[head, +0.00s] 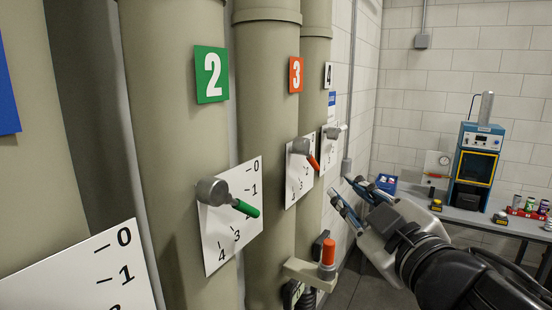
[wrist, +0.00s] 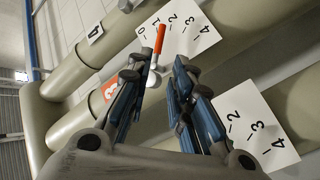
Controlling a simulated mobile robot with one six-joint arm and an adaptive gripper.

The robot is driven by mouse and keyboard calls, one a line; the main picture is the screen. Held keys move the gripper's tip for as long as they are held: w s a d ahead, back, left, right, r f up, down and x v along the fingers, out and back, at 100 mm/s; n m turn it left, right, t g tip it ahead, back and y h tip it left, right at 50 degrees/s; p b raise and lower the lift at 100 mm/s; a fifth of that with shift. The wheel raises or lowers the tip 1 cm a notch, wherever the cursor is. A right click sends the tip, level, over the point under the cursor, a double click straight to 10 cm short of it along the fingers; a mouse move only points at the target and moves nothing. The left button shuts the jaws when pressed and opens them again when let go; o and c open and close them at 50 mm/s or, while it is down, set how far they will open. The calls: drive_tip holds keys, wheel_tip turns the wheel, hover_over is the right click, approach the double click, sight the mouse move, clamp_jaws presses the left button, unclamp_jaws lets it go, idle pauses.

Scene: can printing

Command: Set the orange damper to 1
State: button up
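The orange damper has an orange number 3 sign (head: 296,75) above its white scale plate (head: 293,190). Its orange handle (head: 314,162) points down and to the right from a grey hub (head: 302,146). In the wrist view the orange handle (wrist: 160,40) lies over the plate (wrist: 190,42), its tip appearing between 1 and 2, though parallax makes this uncertain. My gripper (head: 342,187) is to the right of the plate, open and empty, with its fingers apart. In the wrist view the handle's hub (wrist: 153,79) appears between the fingers (wrist: 163,62), with no visible contact.
The green damper 2 plate (head: 216,238) stands to the left, and the damper 4 plate (head: 331,150) to the right. A red-topped fitting (head: 328,252) on a bracket sits below. A bench (head: 480,218) with machines and cans stands at the back right.

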sight(315, 165)
drive_tip(key=w, duration=0.5)
drive_tip(key=w+a, duration=0.1)
drive_tip(key=w, duration=0.4)
drive_tip(key=w+a+b, duration=0.1)
drive_tip(key=w, duration=0.5)
drive_tip(key=shift+w+f, duration=0.1)
drive_tip(key=shift+c, duration=0.3)
clamp_jaws()
